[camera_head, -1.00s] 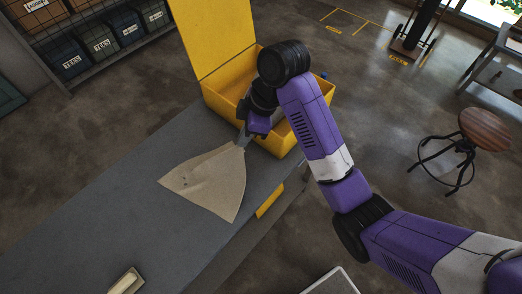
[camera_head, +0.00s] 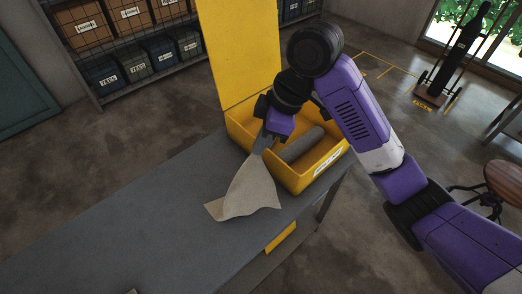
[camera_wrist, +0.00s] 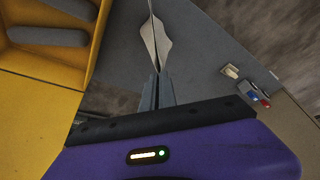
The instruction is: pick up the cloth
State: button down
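The cloth (camera_head: 248,193) is beige and hangs in a fan shape from my gripper (camera_head: 270,140), beside the near left side of the yellow box. Its lower edge is at or just above the grey bench top; I cannot tell whether it touches. In the wrist view my gripper (camera_wrist: 157,92) has its fingers together on the pinched end of the cloth (camera_wrist: 155,40), which is seen nearly edge-on.
An open yellow box (camera_head: 310,178) with its lid up stands at the bench end, with grey rolls (camera_head: 302,143) inside. The bench top (camera_head: 130,225) is clear to the left. A small pale item (camera_wrist: 230,72) and a red-and-blue item (camera_wrist: 255,95) lie farther along the bench.

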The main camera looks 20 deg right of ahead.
notch_tip(320, 180, up, 16)
jog(key=shift+r, duration=0.2)
jog(key=shift+f, duration=0.15)
dwell(1.3)
